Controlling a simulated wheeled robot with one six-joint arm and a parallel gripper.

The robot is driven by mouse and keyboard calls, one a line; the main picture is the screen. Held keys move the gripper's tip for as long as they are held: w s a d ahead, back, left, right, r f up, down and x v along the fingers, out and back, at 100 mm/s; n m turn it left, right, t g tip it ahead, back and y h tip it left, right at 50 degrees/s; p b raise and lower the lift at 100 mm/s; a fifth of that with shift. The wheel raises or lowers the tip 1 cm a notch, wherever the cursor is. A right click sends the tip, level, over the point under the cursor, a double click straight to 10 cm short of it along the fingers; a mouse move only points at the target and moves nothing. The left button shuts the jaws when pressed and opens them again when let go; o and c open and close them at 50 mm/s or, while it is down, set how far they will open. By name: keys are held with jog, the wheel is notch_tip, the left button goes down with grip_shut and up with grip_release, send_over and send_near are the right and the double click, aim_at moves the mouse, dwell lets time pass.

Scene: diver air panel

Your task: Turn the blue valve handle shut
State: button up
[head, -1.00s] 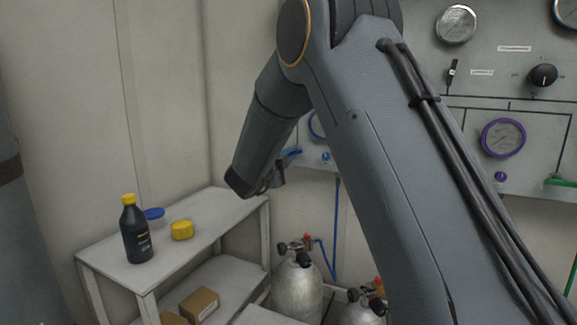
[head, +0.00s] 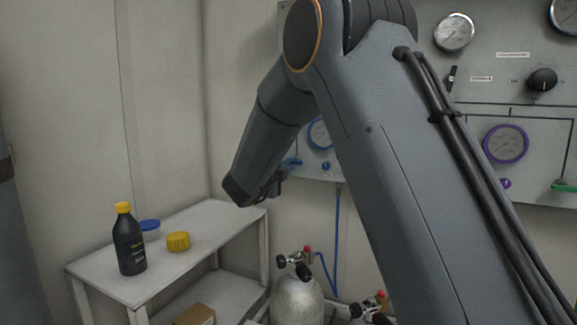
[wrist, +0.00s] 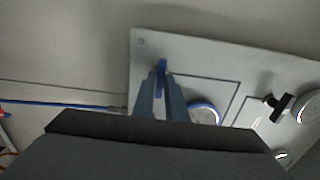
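The blue valve handle (head: 291,163) shows at the lower left of the wall panel in the head view, just beyond my gripper (head: 274,184). In the wrist view the handle (wrist: 161,68) stands at the tips of my gripper (wrist: 161,88). My two fingers are a little apart, one on each side of the handle. I cannot tell whether they press on it. My forearm hides much of the panel in the head view.
A blue-rimmed gauge (wrist: 204,113) is right of the handle. A shelf (head: 205,222) holds a black bottle (head: 128,243) and a yellow cap (head: 178,241). A gas cylinder (head: 297,300) stands below. A blue hose (head: 337,235) hangs from the panel.

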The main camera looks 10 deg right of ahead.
jog(key=o, duration=0.3)
jog(key=shift+s, duration=0.1)
jog(key=b+v, duration=0.1)
jog(key=v, duration=0.6)
jog(key=shift+s+a, duration=0.25)
